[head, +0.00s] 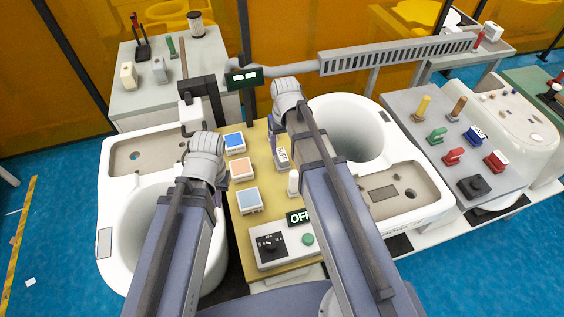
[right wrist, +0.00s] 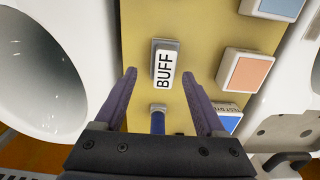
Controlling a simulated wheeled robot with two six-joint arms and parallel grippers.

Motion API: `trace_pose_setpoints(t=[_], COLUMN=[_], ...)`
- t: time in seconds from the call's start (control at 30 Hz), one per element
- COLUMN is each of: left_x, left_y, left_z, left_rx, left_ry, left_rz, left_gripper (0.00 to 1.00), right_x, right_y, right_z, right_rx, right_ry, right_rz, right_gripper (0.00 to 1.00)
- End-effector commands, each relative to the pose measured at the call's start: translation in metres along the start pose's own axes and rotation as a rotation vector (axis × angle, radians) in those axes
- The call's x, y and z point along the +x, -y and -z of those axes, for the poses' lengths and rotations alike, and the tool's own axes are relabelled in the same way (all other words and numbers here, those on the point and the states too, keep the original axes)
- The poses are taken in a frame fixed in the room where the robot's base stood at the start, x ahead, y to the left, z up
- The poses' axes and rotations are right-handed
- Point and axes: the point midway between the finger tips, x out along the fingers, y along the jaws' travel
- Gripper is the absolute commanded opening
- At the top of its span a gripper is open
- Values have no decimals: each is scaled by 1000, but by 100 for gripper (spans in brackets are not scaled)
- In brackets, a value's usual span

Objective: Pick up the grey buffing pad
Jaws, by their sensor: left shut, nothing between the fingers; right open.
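My right gripper (head: 274,132) is above the bench, just beyond the pad in the head view. In the right wrist view its two fingers (right wrist: 162,76) are open and spread, with the pad ahead between their tips and nothing gripped.
Blue and orange square-topped blocks (head: 237,169) line the bench's left side. A blue, grey-topped object (right wrist: 158,120) stands between the right fingers in the wrist view.

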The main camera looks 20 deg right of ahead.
Motion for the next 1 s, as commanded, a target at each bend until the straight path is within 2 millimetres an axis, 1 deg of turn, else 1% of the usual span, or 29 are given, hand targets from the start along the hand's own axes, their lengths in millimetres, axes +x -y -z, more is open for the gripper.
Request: trace_pose_setpoints(t=[0.1,0.23,0.47,0.6,0.7,0.9,0.97,1.0], left_x=[0,8,36,50,52,50,50,50], left_y=[0,-1,-3,-5,-5,-5,-5,-5], left_z=[0,0,2,3,3,3,3,3], left_rx=[0,0,0,0,0,0,0,0], left_ry=[0,0,0,0,0,0,0,0], left_rz=[0,0,0,0,0,0,0,0], left_gripper=[0,0,0,0,0,0,0,0], right_x=[0,8,36,50,53,51,51,51], right_y=[0,2,8,7,7,7,7,7], right_z=[0,1,4,4,4,4,4,4], right_rx=[0,0,-1,0,0,0,0,0], right_ry=[0,0,0,0,0,0,0,0], right_rz=[0,0,0,0,0,0,0,0], right_gripper=[72,72,72,72,72,72,67,62])
